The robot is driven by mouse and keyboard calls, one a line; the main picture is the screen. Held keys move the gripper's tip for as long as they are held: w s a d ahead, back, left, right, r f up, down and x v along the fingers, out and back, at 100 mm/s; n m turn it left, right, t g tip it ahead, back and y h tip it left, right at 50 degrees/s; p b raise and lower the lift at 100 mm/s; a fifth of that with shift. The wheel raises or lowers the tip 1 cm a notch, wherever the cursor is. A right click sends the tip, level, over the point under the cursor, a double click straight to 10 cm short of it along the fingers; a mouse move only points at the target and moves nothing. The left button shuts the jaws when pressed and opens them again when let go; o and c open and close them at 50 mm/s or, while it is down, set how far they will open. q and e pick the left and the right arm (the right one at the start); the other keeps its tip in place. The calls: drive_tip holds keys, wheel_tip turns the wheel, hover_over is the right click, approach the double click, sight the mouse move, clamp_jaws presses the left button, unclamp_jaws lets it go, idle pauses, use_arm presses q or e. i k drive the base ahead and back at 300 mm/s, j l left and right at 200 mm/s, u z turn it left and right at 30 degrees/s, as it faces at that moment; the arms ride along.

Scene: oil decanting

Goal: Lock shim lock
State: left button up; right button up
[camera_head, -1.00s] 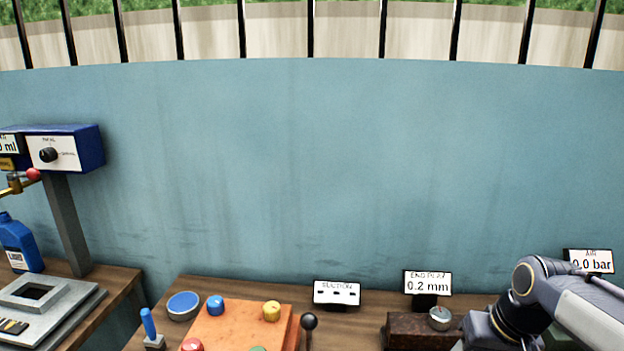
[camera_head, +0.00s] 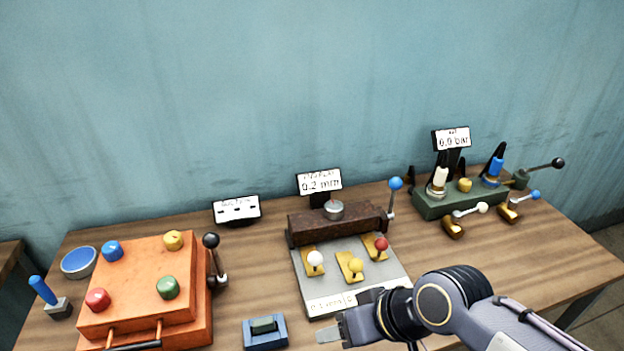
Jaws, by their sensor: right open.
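A dark brown block (camera_head: 300,232) stands at the middle of the table with a round metal piece (camera_head: 334,210) on top. A lever with a blue knob (camera_head: 396,183) stands upright at its right end. In front lies a grey plate (camera_head: 330,280) with three brass shims, knobbed white (camera_head: 315,258), yellow (camera_head: 356,265) and red (camera_head: 381,244). No part is plainly labelled as the shim lock. My right gripper (camera_head: 330,328) is open and empty, by the plate's front edge and apart from the lever. My left gripper is out of view.
An orange box (camera_head: 140,280) with coloured knobs and a black-knobbed lever (camera_head: 211,241) stands left. A small blue tray (camera_head: 265,332) lies at the front. A green fixture (camera_head: 450,204) with levers stands right. A sign (camera_head: 320,181) reads 0.2 mm.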

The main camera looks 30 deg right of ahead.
sight(395, 183)
drive_tip(key=k+l+z, duration=0.15)
drive_tip(key=z, duration=1.3)
